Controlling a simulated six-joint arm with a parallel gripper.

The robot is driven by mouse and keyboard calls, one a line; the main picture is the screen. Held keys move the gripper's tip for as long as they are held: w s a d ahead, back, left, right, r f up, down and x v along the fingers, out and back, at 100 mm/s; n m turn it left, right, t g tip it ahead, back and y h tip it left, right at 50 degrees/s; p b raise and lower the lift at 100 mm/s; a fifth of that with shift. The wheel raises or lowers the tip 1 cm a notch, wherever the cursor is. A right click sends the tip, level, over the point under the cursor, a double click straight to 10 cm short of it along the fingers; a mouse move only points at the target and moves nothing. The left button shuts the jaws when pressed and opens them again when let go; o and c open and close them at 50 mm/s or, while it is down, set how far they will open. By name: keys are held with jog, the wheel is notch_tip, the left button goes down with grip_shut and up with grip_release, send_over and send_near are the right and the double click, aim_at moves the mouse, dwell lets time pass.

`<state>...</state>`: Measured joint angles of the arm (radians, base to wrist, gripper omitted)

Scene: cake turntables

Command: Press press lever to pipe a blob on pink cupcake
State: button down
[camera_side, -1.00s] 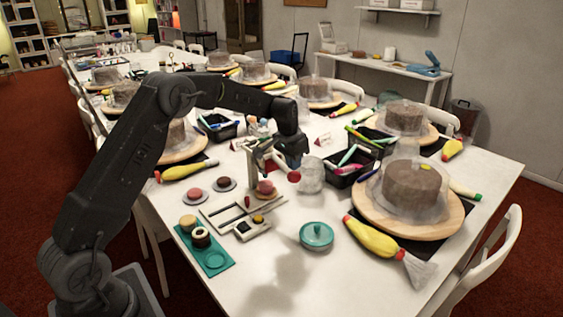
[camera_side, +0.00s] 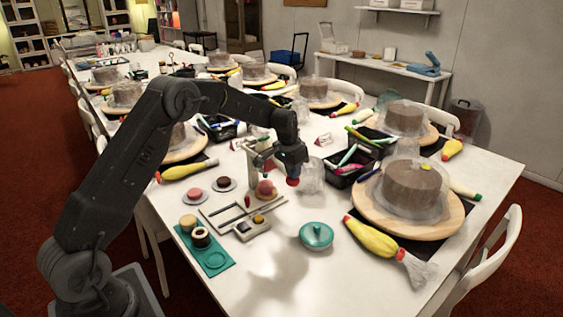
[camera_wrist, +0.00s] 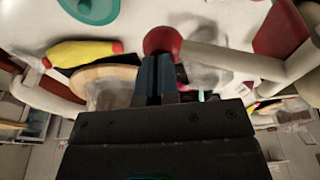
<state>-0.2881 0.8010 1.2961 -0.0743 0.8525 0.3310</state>
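The press lever (camera_side: 274,160) is a pale arm ending in a red ball knob (camera_side: 292,182). In the wrist view the knob (camera_wrist: 162,40) is at the tips of my gripper (camera_wrist: 157,58), and the pale lever (camera_wrist: 230,60) runs off to the right. My gripper's fingers are together, with the knob beyond the tips, not between them. In the side view my gripper (camera_side: 291,172) is right above the knob.
A clear jar (camera_side: 312,177) is close right of the knob. A cake turntable (camera_side: 445,223) and a yellow piping bag (camera_side: 371,238) lie further right.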

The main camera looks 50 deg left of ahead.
jog(key=shift+d+f, duration=0.1)
jog(key=shift+f, duration=1.1)
jog(key=shift+r, duration=0.1)
dwell(5.0)
jog(key=shift+w+v, duration=0.3)
jog(key=shift+v, duration=1.15)
jog(key=shift+w+v, duration=0.3)
jog(key=shift+v, duration=1.2)
jog(key=shift+w+v, duration=0.3)
jog(key=shift+v, duration=1.15)
jog(key=shift+r, duration=0.25)
